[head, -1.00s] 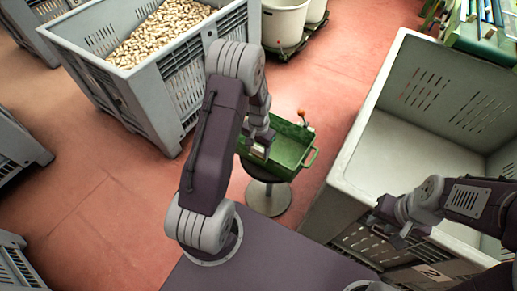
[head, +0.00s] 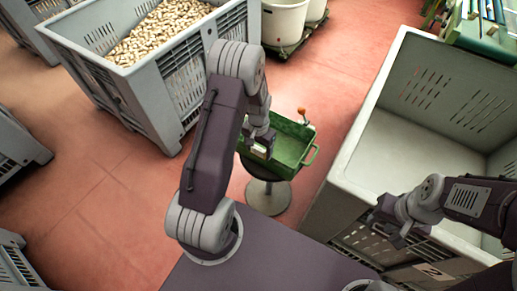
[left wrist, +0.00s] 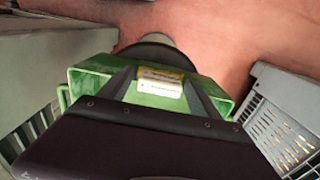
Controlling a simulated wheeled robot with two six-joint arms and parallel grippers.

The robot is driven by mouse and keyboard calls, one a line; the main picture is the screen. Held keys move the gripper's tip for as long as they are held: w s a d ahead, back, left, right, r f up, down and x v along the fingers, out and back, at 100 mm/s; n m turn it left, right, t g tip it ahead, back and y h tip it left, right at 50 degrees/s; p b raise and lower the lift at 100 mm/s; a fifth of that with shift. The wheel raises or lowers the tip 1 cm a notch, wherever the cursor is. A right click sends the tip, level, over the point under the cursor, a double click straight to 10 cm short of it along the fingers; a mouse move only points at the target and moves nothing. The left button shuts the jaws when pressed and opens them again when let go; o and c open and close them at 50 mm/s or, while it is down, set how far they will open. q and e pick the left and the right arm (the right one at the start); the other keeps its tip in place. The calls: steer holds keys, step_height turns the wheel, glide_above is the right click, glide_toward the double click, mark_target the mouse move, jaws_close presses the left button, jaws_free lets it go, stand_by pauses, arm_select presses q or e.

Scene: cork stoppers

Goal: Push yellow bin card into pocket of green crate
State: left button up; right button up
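The green crate (head: 293,153) stands on a small round stand in the middle of the head view. It also fills the middle of the left wrist view (left wrist: 90,84). The yellow bin card (left wrist: 160,82) is a small pale card with a yellow upper edge, at the crate's near side. My left gripper (head: 259,150) is at that side, its two dark fingers (left wrist: 160,86) against the card's left and right edges. The pocket is hidden, so I cannot tell how deep the card sits. My right gripper (head: 386,230) is empty, fingers apart, over the large grey bin's near wall.
A large grey bin (head: 345,165) stands close on the right. A grey crate full of corks (head: 150,95) stands at the upper left, and white tubs (head: 284,22) stand behind. Red floor (head: 100,190) is free to the left.

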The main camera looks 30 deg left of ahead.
arm_select(q)
step_height(320, 180, up, 9)
steer(key=shift+r+p, duration=0.1)
steer(key=shift+p, duration=0.8)
steer(key=s+d+r+m+t+p, duration=0.1)
steer(key=s+d+r+p, duration=0.25)
steer(key=r, duration=0.45)
steer(key=s+d+r+t+p, duration=0.1)
steer(key=s+d+r+p, duration=0.2)
steer(key=r, duration=0.5)
steer(key=s+d+f+n+p, duration=0.1)
steer(key=s+f+n, duration=0.1)
steer(key=s, duration=0.4)
steer(key=shift+s+g, duration=0.15)
steer(key=shift+g, duration=0.25)
